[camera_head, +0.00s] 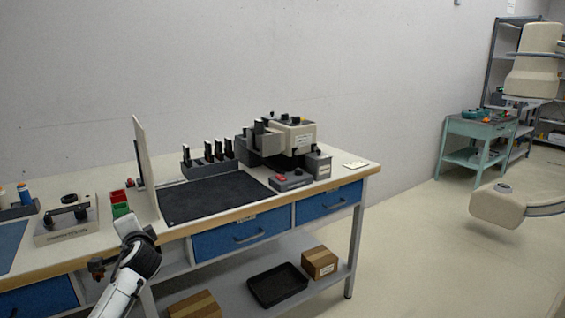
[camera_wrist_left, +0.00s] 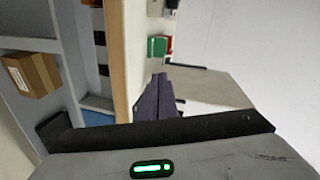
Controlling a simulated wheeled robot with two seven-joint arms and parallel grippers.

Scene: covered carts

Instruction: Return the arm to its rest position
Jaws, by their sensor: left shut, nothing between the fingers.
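My left arm comes in from the lower left in the head view, white with a dark joint, in front of the workbench's (camera_head: 262,213) front edge. Its wrist end is close to the red and green bins; the fingers cannot be made out there. In the left wrist view my left gripper (camera_wrist_left: 160,80) shows as two dark fingers, shut together and empty. The red and green bins (camera_wrist_left: 158,46) are just beyond the fingertips. A pale upright panel (camera_wrist_left: 215,88) is to their right. My right gripper is not in view.
The upright panel (camera_head: 145,170) stands beside the bins (camera_head: 119,203). A dark mat (camera_head: 213,195) lies bare right of it, with a machine (camera_head: 285,137) behind. Below are blue drawers (camera_head: 240,233) and a shelf with a black tray (camera_head: 277,284) and boxes.

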